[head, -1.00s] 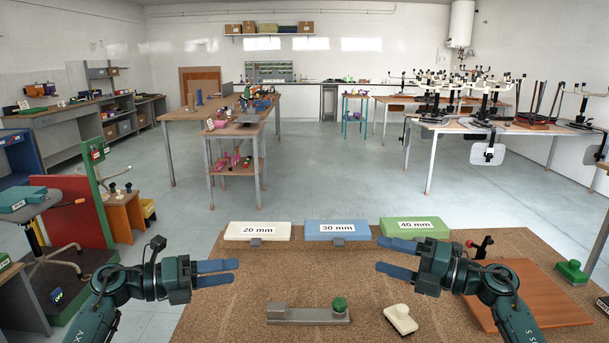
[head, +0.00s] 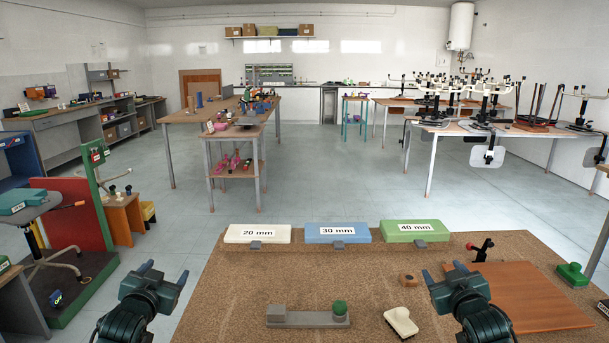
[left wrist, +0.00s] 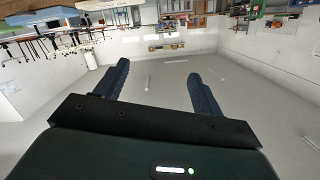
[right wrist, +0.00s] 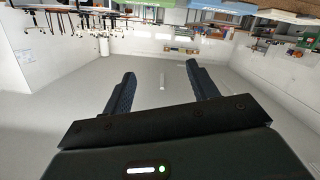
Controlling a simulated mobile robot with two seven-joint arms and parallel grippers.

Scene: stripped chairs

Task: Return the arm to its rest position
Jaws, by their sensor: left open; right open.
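My left gripper (head: 163,273) is at the lower left in the head view, beside the table's left edge, with its fingers apart and pointing away from me. Nothing is between its fingers, which also show empty in the left wrist view (left wrist: 155,85). My right gripper (head: 449,270) is over the right part of the cork-topped table (head: 240,290), fingers apart and pointing forward. It is also empty in the right wrist view (right wrist: 163,90).
White 20 mm (head: 257,233), blue 30 mm (head: 337,232) and green 40 mm (head: 414,230) blocks line the table's far edge. A grey bar with a green knob (head: 308,316), a cream block (head: 401,321), a small brown block (head: 408,280) and an orange-brown board (head: 530,296) lie nearer.

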